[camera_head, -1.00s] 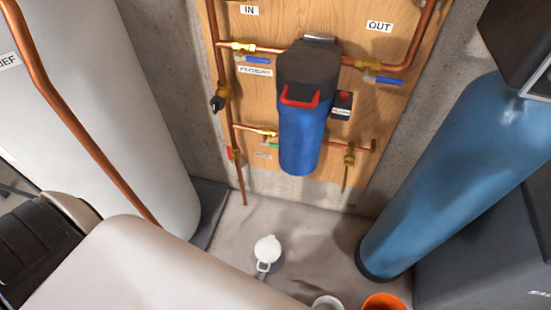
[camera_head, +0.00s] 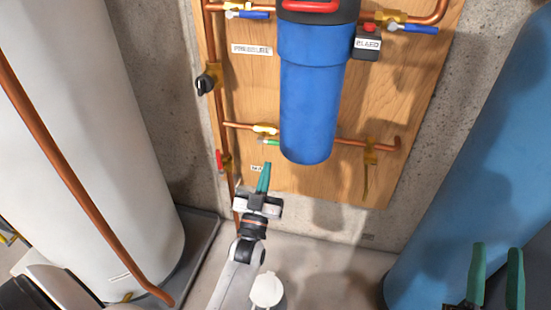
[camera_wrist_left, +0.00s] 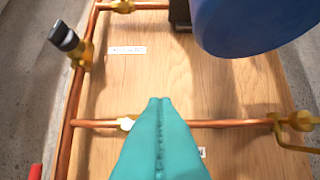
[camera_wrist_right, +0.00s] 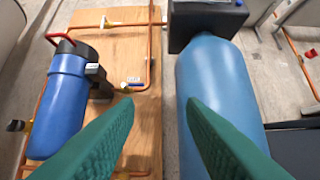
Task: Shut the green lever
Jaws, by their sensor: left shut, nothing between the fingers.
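The green lever (camera_head: 268,142) is a small handle on a brass valve (camera_head: 265,129) on the lower copper pipe, left of the blue filter housing (camera_head: 308,105). It points sideways along the pipe, to the left of the housing's bottom end. My left gripper (camera_head: 264,166) is shut and empty, its teal fingertips just below the lever in the head view. In the left wrist view the brass valve (camera_wrist_left: 125,123) shows beside the fingers, which hide the lever. My right gripper (camera_head: 497,247) is open and empty at the lower right, by the blue tank.
A red-handled valve (camera_head: 220,162) and a black-knobbed valve (camera_head: 207,83) are on the left vertical pipe. A brass valve (camera_head: 368,165) hangs lower right of the housing. The blue tank (camera_head: 450,190) stands right, the white tank (camera_head: 90,130) left.

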